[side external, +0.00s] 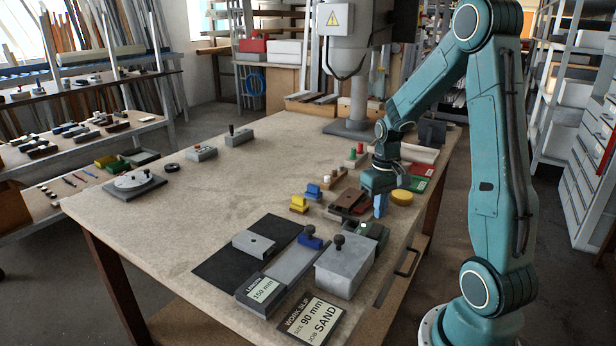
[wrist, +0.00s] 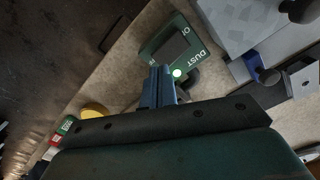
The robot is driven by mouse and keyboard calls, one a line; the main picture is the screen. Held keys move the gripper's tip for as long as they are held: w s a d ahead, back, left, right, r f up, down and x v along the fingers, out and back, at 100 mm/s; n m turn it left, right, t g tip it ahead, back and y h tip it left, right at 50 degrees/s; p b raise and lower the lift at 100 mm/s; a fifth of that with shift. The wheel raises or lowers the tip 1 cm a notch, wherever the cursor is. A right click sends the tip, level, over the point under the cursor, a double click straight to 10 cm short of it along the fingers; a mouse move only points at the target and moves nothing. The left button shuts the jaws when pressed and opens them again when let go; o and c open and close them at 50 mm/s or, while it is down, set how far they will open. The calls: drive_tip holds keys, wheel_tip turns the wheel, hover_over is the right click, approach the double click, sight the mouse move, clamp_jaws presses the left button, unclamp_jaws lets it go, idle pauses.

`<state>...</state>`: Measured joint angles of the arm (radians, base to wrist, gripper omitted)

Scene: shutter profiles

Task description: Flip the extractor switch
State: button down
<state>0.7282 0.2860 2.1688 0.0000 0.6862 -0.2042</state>
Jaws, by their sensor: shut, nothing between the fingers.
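The extractor switch is a green box (side external: 374,231) near the table's right edge, beside the grey box with a black knob. In the wrist view the green box (wrist: 150,51) shows white lettering reading DUST, a dark grey plate and a bright green light. My gripper (side external: 380,210) points down with its blue fingers just above or beside the green box. In the wrist view the fingers (wrist: 161,72) are together and empty, their tips beside the light. I cannot tell whether they touch the box. A dark round part beside the light is partly hidden by the fingers.
The grey box (side external: 345,268), a rail with a 150 mm label (side external: 263,289) and a work slip (side external: 312,318) reading 90 mm, SAND lie at the front. A yellow disc (side external: 402,197) and a brown block (side external: 347,200) are close to my gripper.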

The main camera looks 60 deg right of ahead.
sight(378, 225)
drive_tip(key=shift+f, duration=1.4)
idle(1.3)
drive_tip(key=shift+r, duration=3.55)
drive_tip(key=shift+a, duration=0.1)
